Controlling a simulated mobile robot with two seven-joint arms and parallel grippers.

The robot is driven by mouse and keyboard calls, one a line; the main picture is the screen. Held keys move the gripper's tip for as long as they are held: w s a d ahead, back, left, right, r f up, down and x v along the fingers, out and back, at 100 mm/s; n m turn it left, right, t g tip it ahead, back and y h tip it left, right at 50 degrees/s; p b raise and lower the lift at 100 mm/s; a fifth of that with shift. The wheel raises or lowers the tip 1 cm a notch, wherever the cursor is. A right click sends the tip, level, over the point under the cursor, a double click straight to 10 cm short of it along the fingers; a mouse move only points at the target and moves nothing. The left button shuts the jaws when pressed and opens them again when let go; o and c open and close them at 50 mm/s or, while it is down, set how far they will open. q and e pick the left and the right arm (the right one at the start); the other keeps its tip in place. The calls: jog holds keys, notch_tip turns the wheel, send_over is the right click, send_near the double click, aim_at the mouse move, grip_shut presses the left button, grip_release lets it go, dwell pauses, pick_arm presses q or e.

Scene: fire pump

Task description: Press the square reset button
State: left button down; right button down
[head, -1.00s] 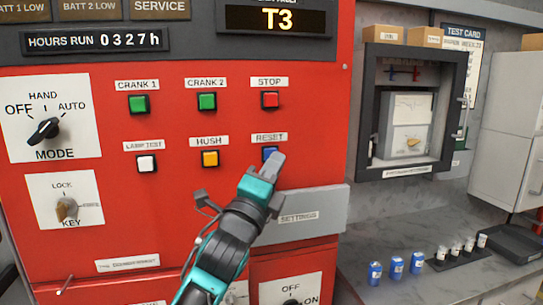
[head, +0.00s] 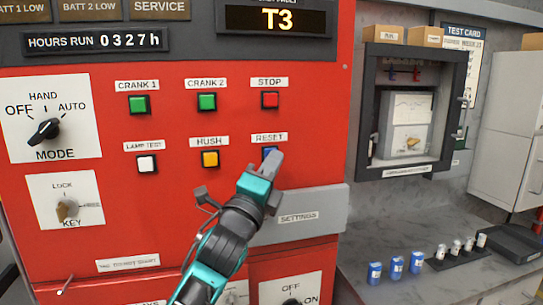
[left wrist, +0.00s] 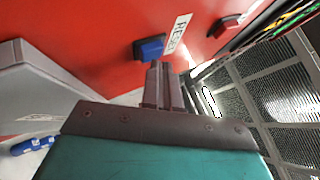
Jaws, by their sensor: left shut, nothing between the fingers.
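The blue square reset button (head: 268,152) sits under its RESET label on the red panel, partly hidden behind my left gripper's fingertips. My left gripper (head: 276,164) is shut and empty, its tip in front of the lower right part of the button in the head view. In the left wrist view the blue button (left wrist: 149,48) stands out from the panel beside the RESET label (left wrist: 178,34). The shut fingers (left wrist: 163,85) point toward the panel just by the button's lower right side. I cannot tell whether they touch it. My right gripper is not in view.
The yellow HUSH button (head: 210,159) is to the left and the red STOP button (head: 270,100) above. The grey SETTINGS cover (head: 300,216) juts out below. Blue cans (head: 396,267) stand on the bench at the right.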

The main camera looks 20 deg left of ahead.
pick_arm(q)
jog(key=shift+w+a, duration=0.2)
jog(key=shift+w, duration=0.05)
jog(key=shift+s+d, duration=0.1)
dwell(0.6)
jog(key=shift+s+d, duration=0.45)
jog(key=shift+s, duration=0.25)
jog(key=s+d, duration=0.1)
jog(key=s, duration=0.1)
jog(key=s+d+p, duration=0.1)
jog(key=s, duration=0.1)
jog(key=shift+d, duration=0.4)
dwell(0.4)
